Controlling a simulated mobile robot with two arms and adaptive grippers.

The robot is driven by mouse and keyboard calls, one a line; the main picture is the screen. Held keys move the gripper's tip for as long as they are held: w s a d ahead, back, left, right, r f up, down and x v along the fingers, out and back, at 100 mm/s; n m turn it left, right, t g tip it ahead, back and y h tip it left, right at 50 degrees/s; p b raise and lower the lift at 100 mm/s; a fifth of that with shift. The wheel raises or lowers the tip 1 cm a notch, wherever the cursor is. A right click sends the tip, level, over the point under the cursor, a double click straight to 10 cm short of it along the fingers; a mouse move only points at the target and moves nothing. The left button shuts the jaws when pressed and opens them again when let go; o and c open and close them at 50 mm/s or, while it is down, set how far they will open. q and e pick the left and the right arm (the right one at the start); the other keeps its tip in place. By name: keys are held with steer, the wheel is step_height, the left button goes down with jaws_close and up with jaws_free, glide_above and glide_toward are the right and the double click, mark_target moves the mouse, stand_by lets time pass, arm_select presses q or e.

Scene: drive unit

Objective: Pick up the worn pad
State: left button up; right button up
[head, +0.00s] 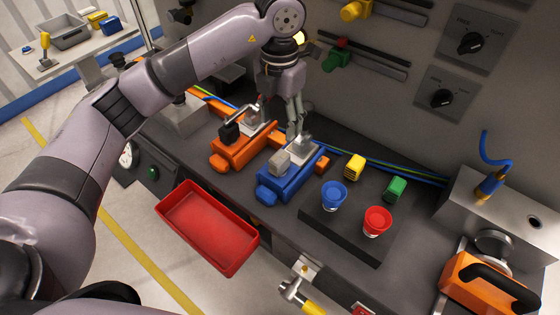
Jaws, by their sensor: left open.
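My left gripper (294,133) points down over the far end of a blue fixture (290,182) on the dark bench, its fingers apart. A light grey block (279,161) sits on top of the blue fixture, just left of and below the fingertips. A metal piece (303,146) lies close under the fingers; whether they touch it I cannot tell. An orange fixture (240,151) with a black block (229,132) and metal parts stands to the left. I cannot tell for sure which piece is the worn pad. My right gripper is not in view.
An empty red tray (181,228) sits at the front left. An orange tool (480,286) is at far right. The panel rises behind.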

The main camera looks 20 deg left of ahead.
arm_select(q)
steer(key=p, duration=0.1)
glide_above(280, 156)
steer(key=f, duration=0.6)
steer(key=shift+w+a+f, duration=0.1)
steer(key=shift+w+f, duration=0.1)
steer(key=shift+f, duration=0.05)
steer(key=f, duration=0.1)
steer(key=f+p, duration=0.2)
steer(key=f, duration=0.1)
steer(key=shift+s, duration=0.3)
steer(key=shift+f, duration=0.7)
steer(key=shift+c, duration=0.3)
steer(key=shift+w, duration=0.1)
jaws_close()
